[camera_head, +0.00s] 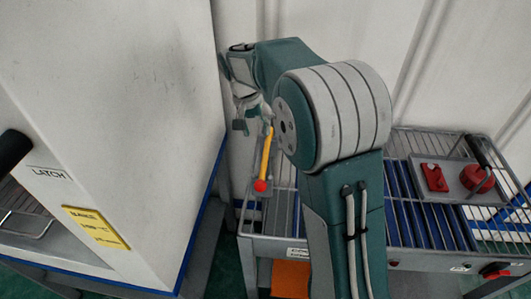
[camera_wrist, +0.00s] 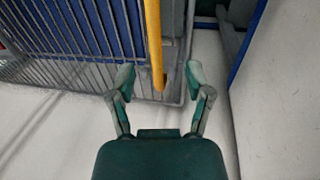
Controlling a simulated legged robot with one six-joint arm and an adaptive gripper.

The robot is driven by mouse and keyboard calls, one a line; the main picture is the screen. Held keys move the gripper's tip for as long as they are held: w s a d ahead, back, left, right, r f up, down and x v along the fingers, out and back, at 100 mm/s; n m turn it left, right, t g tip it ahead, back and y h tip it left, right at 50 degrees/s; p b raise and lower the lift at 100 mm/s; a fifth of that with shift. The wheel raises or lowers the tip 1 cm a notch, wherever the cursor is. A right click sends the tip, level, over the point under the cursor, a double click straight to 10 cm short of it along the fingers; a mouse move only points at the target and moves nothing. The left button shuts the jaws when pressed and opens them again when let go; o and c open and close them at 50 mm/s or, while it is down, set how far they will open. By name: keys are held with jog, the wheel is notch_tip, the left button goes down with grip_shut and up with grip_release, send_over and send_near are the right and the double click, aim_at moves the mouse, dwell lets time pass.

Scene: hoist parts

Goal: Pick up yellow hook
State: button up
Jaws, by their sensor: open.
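The yellow hook (camera_head: 265,157) shows in the head view as a slim yellow bar with a red ball at its lower end, at the left end of the wire rack. Its upper end is hidden by my gripper and arm. In the wrist view the yellow hook (camera_wrist: 154,42) is a bar coming in from the top, its end between the tips of my gripper (camera_wrist: 157,82). The jaws are open, with a gap showing on both sides of the bar. I cannot tell how far the bar is from the fingers in depth. In the head view my gripper (camera_head: 252,118) is just above the hook.
The wire rack (camera_head: 408,148) holds a grey tray (camera_head: 456,194) with red parts at right. A white cabinet (camera_head: 120,110) with a blue edge stands close at left. A white wall is behind. An orange item (camera_head: 291,279) sits below the rack.

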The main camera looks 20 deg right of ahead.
aim_at(264, 154)
jog(key=shift+s+d+f, duration=0.3)
jog(key=shift+f, duration=1.2)
jog(key=shift+s+d+f, duration=0.3)
jog(key=shift+s+f, duration=0.05)
jog(key=shift+f, duration=1.15)
jog(key=shift+s+d+f, duration=0.3)
jog(key=shift+f, duration=1.2)
grip_shut()
